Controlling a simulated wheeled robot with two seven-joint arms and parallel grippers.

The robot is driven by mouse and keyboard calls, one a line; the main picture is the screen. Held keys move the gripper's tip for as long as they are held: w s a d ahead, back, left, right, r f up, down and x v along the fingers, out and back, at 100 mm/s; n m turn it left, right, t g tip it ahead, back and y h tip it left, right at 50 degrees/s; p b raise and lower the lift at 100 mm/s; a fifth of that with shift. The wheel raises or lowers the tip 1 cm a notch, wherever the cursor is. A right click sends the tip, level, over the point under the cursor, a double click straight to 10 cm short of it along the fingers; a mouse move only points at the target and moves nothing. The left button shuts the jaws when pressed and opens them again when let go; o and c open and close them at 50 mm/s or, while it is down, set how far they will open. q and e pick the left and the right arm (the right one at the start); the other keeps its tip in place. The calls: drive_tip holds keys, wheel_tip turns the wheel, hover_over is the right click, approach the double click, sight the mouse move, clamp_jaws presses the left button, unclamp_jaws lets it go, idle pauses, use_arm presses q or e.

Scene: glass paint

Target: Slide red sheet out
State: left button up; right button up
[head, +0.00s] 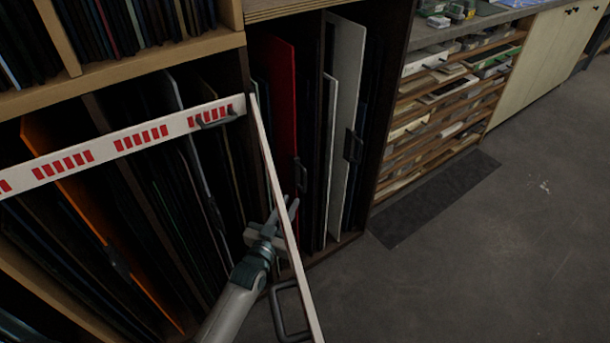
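The red sheet (281,95) stands upright in a rack compartment at the centre, its front edge facing out. A dark handle (300,176) sits at the lower part of its front edge. My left gripper (290,203) is below and in front of the red sheet, apart from its handle. Its two fingertips show with a small gap between them, and nothing shows held. A white bar (272,165) swung outward from the rack crosses in front of the gripper and partly hides it. My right gripper is not in view.
A white bar with red marks (140,136) spans the left compartments, before an orange sheet (75,205). A pale sheet (346,110) with a dark handle stands right of the red one. A black mat (435,198) lies on open floor (480,265) at right.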

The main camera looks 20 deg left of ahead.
sight(304, 177)
use_arm(q)
drive_tip(key=w, duration=0.9)
drive_tip(key=w+d, duration=0.1)
drive_tip(key=w, duration=0.3)
drive_tip(key=shift+w, duration=0.15)
clamp_jaws()
